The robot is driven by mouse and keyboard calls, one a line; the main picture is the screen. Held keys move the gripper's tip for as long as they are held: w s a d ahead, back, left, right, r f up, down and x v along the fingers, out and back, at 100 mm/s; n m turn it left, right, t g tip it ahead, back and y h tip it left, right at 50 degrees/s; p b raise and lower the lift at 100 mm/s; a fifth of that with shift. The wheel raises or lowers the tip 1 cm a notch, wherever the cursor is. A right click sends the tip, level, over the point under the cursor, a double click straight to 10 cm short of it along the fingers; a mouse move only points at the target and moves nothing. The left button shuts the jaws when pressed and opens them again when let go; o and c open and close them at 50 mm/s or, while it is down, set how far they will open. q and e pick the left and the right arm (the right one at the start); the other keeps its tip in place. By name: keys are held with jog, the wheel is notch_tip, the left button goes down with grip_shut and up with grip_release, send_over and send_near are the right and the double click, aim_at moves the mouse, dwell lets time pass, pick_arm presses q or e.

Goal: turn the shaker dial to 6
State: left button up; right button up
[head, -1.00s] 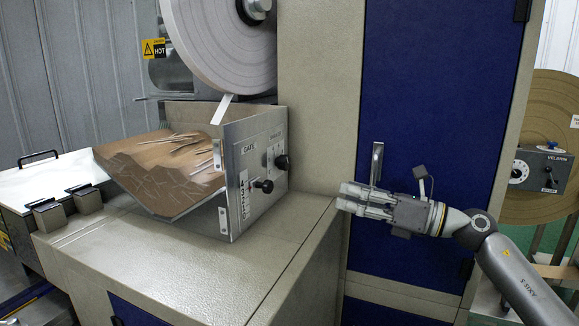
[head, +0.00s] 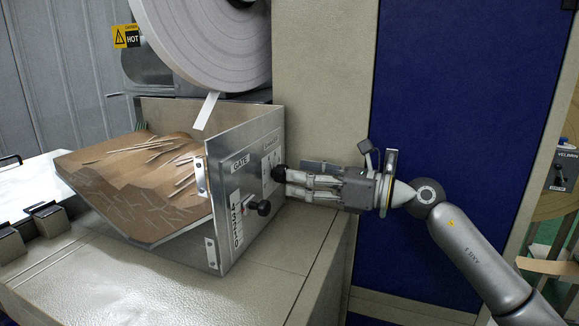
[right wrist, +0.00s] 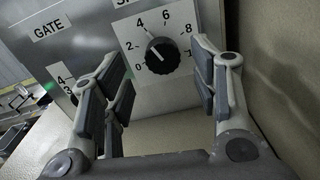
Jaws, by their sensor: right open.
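The shaker dial (right wrist: 162,55) is a black round knob on a white scale plate with numbers from 0 upward, including 2, 4, 6 and 8. Its pointer seems to face up and left, but I cannot read the setting surely. In the head view the dial (head: 279,173) is on the right part of the metal panel, at my right gripper's fingertips. My right gripper (head: 288,184) is open and empty. In the right wrist view the gripper (right wrist: 160,78) has its fingers on either side of the dial, apart from it. My left gripper is not in view.
A gate lever with a black knob (head: 263,208) sticks out of the panel (head: 229,215) to the left of the dial. A hopper tray (head: 120,222) of sticks is behind the panel. A beige cabinet wall (right wrist: 280,60) stands close to the right of the gripper.

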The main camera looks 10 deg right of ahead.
aim_at(280, 173)
jog(key=x, duration=0.3)
jog(key=shift+w+a+f+p, duration=0.1)
jog(key=shift+w+p, duration=0.15)
jog(key=shift+p, duration=0.1)
jog(key=c, duration=1.1)
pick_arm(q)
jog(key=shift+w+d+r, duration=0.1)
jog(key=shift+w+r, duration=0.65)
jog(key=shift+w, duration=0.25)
pick_arm(e)
jog(key=shift+o, duration=0.2)
